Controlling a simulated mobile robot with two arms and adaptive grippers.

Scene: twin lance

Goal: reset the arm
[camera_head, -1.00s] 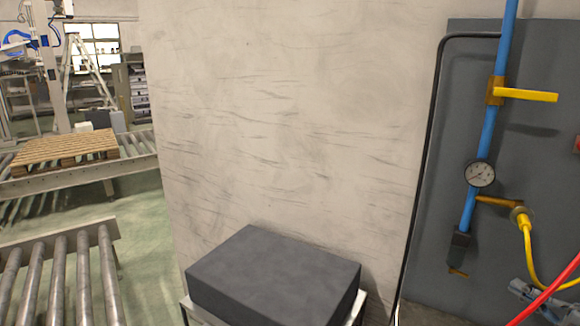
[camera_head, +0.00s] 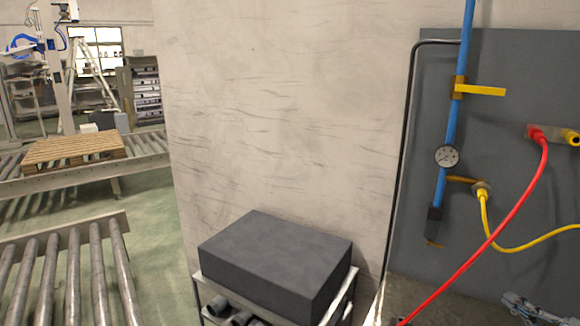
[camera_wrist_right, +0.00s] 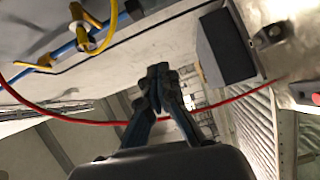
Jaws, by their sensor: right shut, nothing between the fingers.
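My right gripper (camera_head: 538,310) is at the lower right corner of the head view, partly cut off by the frame edge. In the right wrist view its two fingers (camera_wrist_right: 158,72) meet at the tips, shut with nothing between them. It is in front of and below the grey wall panel (camera_head: 510,95), apart from the hoses. My left gripper is not in view.
A red hose (camera_head: 518,205) and a yellow hose (camera_head: 525,248) hang from the panel close to my right gripper. A blue pipe (camera_head: 451,120) carries a gauge (camera_head: 446,157) and a yellow lever (camera_head: 482,90). A dark block (camera_head: 275,255) rests on a stand. Roller conveyors (camera_head: 70,280) are left.

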